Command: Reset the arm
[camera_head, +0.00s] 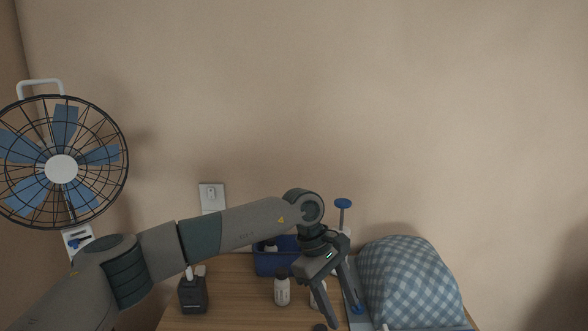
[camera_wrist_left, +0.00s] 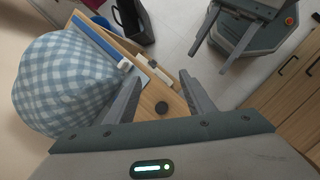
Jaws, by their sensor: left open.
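My left arm comes in from the left in the head view and bends down at the wrist. My right gripper does not show in the head view.
The wooden table (camera_head: 232,277) bears a blue bin (camera_head: 268,263), a white bottle (camera_head: 282,290) and a dark container (camera_head: 193,294). A blue-topped pump (camera_head: 343,204) rises behind my gripper. A fan (camera_head: 61,168) stands at the left.

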